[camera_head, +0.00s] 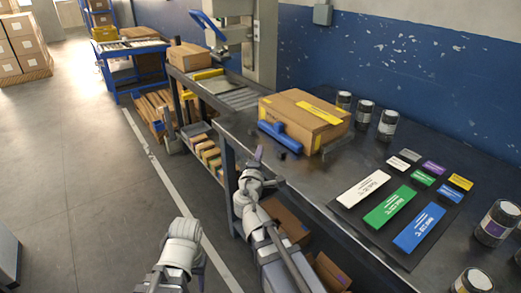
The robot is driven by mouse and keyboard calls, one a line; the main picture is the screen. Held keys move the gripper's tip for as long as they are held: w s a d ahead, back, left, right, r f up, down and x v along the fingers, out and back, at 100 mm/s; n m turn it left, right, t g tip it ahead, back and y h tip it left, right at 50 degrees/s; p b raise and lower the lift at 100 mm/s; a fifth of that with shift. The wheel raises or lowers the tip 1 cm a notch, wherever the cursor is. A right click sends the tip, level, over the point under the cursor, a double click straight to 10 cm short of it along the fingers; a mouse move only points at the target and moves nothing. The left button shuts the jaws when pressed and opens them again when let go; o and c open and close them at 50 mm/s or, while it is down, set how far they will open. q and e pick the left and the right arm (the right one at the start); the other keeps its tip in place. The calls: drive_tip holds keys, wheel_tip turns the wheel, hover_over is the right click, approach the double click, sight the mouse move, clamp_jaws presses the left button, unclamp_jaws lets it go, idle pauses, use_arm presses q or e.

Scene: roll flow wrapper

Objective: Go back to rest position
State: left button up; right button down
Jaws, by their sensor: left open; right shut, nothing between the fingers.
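My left arm comes in at the lower left, with its gripper (199,262) low over the floor beside the bench; its fingers are mostly hidden behind the arm's pale links. My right gripper (259,155) is shut and empty at the bench's front edge. It points away from me, just in front of a blue roller-like tool (280,138). The tool lies against the front of a cardboard box (295,116) with yellow tape on the dark bench (330,168). I see nothing held in either gripper.
A dark mat (345,216) with several coloured labels lies to the right. Several dark jars (388,124) stand behind it and at the right edge. Boxes fill the shelf (208,150) under the bench. A blue cart (133,65) stands further back; the left floor (80,180) is clear.

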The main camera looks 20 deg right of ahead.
drive_tip(key=s+a+r+m+g+y+p, duration=0.1)
drive_tip(key=s+a+m+g+y+p, duration=0.1)
drive_tip(key=s+a+g+p, duration=0.3)
drive_tip(key=s+a+m+g+y+p, duration=0.2)
drive_tip(key=s+a+m+g+p, duration=0.2)
drive_tip(key=s+p, duration=0.7)
drive_tip(key=s+a+r+m+g+y+p, duration=0.1)
drive_tip(key=s+a+m+g+y+p, duration=0.1)
drive_tip(key=s+a+g+p, duration=0.3)
drive_tip(key=s+m+g+p, duration=0.1)
drive_tip(key=s+g+p, duration=0.1)
drive_tip(key=s+p, duration=0.1)
drive_tip(key=shift+s+a+r+g+p, duration=0.3)
drive_tip(key=shift+s+a+r, duration=0.1)
drive_tip(key=shift+s, duration=0.35)
